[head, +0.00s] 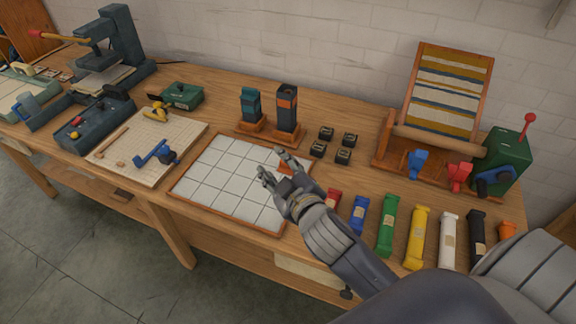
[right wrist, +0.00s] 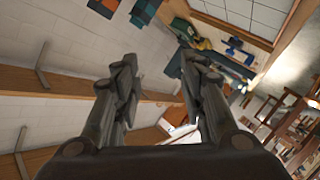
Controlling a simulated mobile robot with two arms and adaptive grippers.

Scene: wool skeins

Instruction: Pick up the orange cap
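A small orange-red piece (head: 287,168), possibly the orange cap, shows beside and partly behind my right gripper (head: 272,163), at the right edge of the white gridded board (head: 222,180). The gripper hides part of it, so I cannot tell its full shape. In the right wrist view my right gripper (right wrist: 160,64) has its two fingers well apart, with nothing between them. In the head view it is above the board's right part. My left gripper is not in view.
Coloured packets, including a green one (head: 387,225), line the front right. A wooden loom (head: 447,90) stands behind.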

